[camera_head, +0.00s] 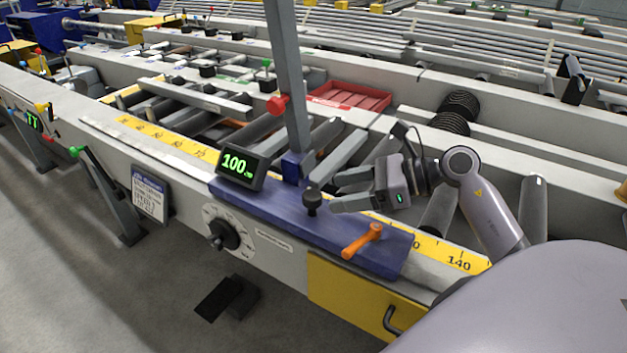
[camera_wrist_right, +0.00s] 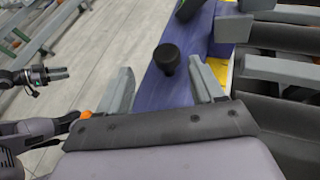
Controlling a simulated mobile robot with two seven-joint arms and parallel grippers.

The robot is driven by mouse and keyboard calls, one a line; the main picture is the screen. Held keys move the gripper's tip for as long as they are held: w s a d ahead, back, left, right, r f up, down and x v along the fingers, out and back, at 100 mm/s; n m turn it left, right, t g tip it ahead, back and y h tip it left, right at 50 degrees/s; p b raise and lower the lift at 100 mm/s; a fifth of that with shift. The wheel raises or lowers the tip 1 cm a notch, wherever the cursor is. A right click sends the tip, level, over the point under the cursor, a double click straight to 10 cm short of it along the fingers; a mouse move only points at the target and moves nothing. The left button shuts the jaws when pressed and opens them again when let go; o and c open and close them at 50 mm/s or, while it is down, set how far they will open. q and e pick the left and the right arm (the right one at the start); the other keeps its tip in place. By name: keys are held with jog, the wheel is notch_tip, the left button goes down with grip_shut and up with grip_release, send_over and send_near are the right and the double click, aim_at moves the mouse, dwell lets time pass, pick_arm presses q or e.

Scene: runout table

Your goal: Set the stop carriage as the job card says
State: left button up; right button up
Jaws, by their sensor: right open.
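The blue stop carriage (camera_head: 275,212) sits on the rail over the yellow scale (camera_head: 165,137). Its display (camera_head: 241,167) reads 100, with a small unit I cannot read. A black knob (camera_head: 312,200) stands upright on it, and an orange lever (camera_head: 362,241) sits to the right. The job card (camera_head: 149,193) hangs on the front at left; its print is too small to read. My right gripper (camera_head: 334,191) is open and empty, just right of the black knob. In the right wrist view, the knob (camera_wrist_right: 168,58) shows between the fingertips. My left gripper (camera_wrist_right: 60,73) shows small there.
A grey post (camera_head: 287,80) rises from the carriage. A black dial (camera_head: 223,234) and a yellow drawer front (camera_head: 365,300) are on the front face. A red tray (camera_head: 350,96) lies behind, among rollers. A green-knobbed lever (camera_head: 95,170) stands left of the card.

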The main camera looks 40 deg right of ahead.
aim_at(314, 194)
jog(key=shift+w+d, duration=0.3)
jog(key=shift+w, duration=0.1)
jog(key=shift+p+x, duration=0.5)
jog(key=shift+x, duration=3)
jog(key=shift+s, duration=0.1)
grip_shut()
jog(key=s+d, duration=0.1)
jog(key=s, duration=0.1)
jog(key=s+d+b, duration=0.1)
jog(key=s, duration=0.2)
jog(key=s+d+b, duration=0.1)
jog(key=s, duration=0.2)
jog(key=shift+s+d+f, duration=0.2)
jog(key=shift+d, duration=0.05)
jog(key=shift+s+d+r, duration=0.15)
jog(key=shift+s, duration=0.3)
